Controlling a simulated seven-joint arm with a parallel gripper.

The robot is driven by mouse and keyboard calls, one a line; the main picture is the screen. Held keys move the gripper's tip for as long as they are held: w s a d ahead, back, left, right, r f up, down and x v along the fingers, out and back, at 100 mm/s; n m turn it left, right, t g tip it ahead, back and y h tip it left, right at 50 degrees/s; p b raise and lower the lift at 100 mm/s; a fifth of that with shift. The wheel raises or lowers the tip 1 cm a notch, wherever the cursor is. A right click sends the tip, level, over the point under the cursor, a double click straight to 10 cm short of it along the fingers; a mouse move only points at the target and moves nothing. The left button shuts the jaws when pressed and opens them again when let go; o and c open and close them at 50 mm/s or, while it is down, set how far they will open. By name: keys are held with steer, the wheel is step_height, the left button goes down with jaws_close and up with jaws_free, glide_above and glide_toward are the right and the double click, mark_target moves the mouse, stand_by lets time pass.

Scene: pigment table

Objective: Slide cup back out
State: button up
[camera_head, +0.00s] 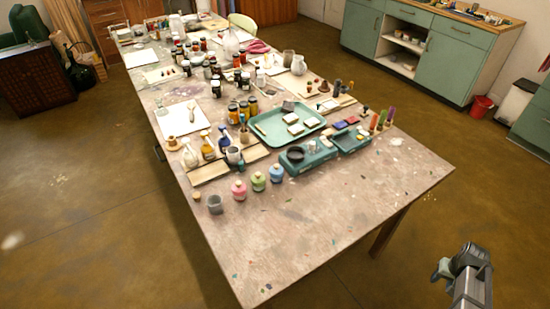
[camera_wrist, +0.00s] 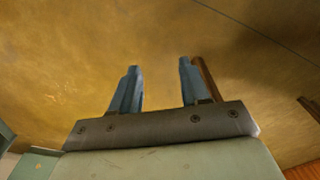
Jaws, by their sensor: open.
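A small grey cup (camera_head: 215,204) stands upright near the table's left edge, beside several small lidded pots. A dark round cup-like piece (camera_head: 295,155) sits in the left part of a teal tray box (camera_head: 318,160). I cannot tell which of these is the task's cup. My gripper (camera_wrist: 159,68) shows in the wrist view with two blue fingers apart and nothing between them. It is over the brown floor, away from the cups. Part of my arm shows at the lower right of the head view, off the table's right side.
The long table (camera_head: 330,215) has a bare front area. Pink (camera_head: 239,190), green (camera_head: 258,181) and blue (camera_head: 276,173) pots stand close to the grey cup. A green tray (camera_head: 262,132) with pale blocks and several upright bottles lie behind. Cabinets (camera_head: 430,45) stand at the back right.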

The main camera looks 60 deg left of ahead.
steer(key=w+a+r+n+t+y, duration=0.1)
steer(key=w+a+r+n+t, duration=0.1)
steer(key=w+a+r, duration=0.6)
steer(key=w+a+r+n+t+y, duration=0.1)
steer(key=w+a+r, duration=0.2)
steer(key=a+r, duration=0.9)
steer(key=s+a+r+n, duration=0.2)
steer(key=s+a, duration=0.2)
steer(key=a, duration=0.2)
steer(key=s+a+r+n+g, duration=0.1)
steer(key=s+a+r+n, duration=0.1)
steer(key=a, duration=0.4)
steer(key=s+a+r+n+g+y, duration=0.1)
steer(key=s+a+r+n, duration=0.1)
steer(key=s+a, duration=0.3)
steer(key=shift+s+a+r, duration=0.15)
steer(key=shift+a, duration=0.25)
steer(key=shift+s+a+r, duration=0.1)
steer(key=shift+s+a, duration=0.05)
steer(key=shift+a, duration=0.2)
steer(key=s+a+r+n+g, duration=0.2)
steer(key=s+a+r+n, duration=0.15)
steer(key=s+a, duration=0.65)
steer(key=n+g, duration=0.3)
steer(key=n, duration=0.6)
glide_toward(241, 163)
steer(key=shift+m, duration=0.25)
steer(key=x, duration=0.8)
